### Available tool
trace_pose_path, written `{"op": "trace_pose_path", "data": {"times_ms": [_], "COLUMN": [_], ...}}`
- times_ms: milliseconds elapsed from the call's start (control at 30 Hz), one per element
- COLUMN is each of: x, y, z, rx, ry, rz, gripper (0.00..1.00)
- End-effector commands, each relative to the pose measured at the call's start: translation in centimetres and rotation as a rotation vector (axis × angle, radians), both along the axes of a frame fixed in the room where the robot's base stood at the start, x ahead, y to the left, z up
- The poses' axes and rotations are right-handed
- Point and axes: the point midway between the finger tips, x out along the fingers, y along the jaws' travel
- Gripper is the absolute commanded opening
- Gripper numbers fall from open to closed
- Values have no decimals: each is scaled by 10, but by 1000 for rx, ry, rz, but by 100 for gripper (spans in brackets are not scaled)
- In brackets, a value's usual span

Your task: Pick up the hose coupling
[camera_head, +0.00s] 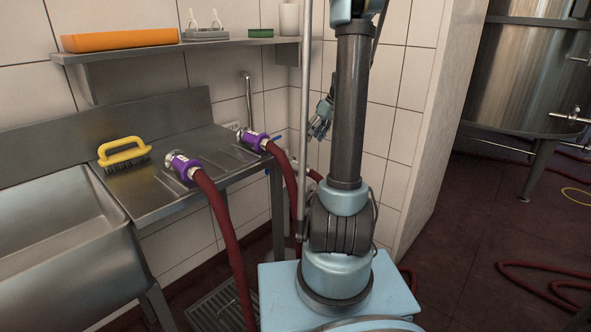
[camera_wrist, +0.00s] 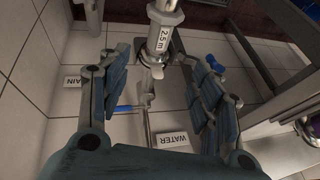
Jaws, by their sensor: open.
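Two purple-banded hose couplings, a nearer one (camera_head: 183,166) and a farther one (camera_head: 253,140), lie on the steel drainboard in the head view, each on a dark red hose. In the wrist view, a grey metal fitting (camera_wrist: 163,38) with a "2.5 m" label shows between my fingers, towards their tips; I cannot tell whether it is a hose coupling. My gripper (camera_wrist: 155,62) is open, with a blue-grey finger on either side of that fitting. In the head view, my gripper (camera_head: 320,122) is near the tiled wall, right of the drainboard, partly hidden by my arm.
A yellow-handled brush (camera_head: 123,153) lies on the drainboard beside the sink (camera_head: 60,235). A shelf (camera_head: 185,46) above holds an orange block. In the wrist view, a "WATER" label (camera_wrist: 172,140) and a blue handle (camera_wrist: 125,108) are on the wall side. A steel tank (camera_head: 525,75) stands right.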

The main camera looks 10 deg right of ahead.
Motion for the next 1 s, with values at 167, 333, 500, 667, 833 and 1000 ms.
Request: {"op": "trace_pose_path", "data": {"times_ms": [167,333,500,667,833,1000], "x": [4,9,12,16,18,19], "y": [7,20,33,43,50,52], "z": [-17,-44,-70,-92,-106,-112], "rx": [2,1,1,1,2,1], "ry": [-1,-2,-2,-1,-2,-2], "rz": [3,4,4,2,2,1], "gripper": [59,59,59,59,59,59]}}
